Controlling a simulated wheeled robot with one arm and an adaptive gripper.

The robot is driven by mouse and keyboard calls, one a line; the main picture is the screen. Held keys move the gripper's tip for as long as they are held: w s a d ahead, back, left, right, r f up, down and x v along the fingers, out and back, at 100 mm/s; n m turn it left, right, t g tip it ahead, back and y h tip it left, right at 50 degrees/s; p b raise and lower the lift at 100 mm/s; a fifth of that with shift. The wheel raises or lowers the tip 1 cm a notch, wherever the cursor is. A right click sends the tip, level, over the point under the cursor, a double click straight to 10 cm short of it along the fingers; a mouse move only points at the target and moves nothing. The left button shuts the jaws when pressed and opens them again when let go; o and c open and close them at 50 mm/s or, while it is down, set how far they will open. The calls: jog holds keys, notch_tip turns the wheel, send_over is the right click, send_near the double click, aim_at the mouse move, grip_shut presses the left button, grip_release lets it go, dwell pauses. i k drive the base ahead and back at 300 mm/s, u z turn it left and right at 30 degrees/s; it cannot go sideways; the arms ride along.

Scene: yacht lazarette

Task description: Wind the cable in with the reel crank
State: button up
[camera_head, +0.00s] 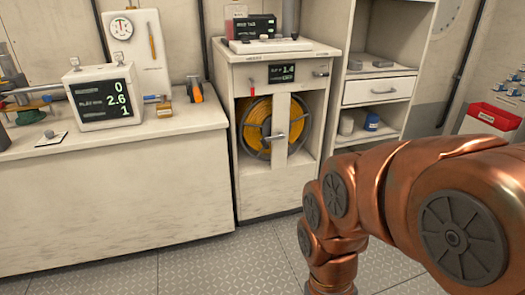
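The reel with yellow cable (257,126) sits inside the white cabinet (230,130), behind an upright white post (297,125). A small grey handle (276,137) sticks out across the reel's front at the post; it looks like the crank. A dark display reading about 1.4 (282,73) is on the cabinet front above the reel. My copper-coloured arm fills the lower right, in front of and to the right of the cabinet. My gripper is not in view; the arm runs out of the bottom of the picture.
A white counter (120,190) on the left carries a display box (103,95), a gauge panel (137,55) and an orange-black item (194,89). Shelves with a drawer (379,90) stand right of the cabinet. A red bin (493,116) is at far right. The floor before the cabinet is clear.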

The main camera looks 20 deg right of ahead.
aim_at(264, 141)
jog(key=u, duration=1.4)
jog(key=i, duration=0.65)
jog(key=z, duration=0.7)
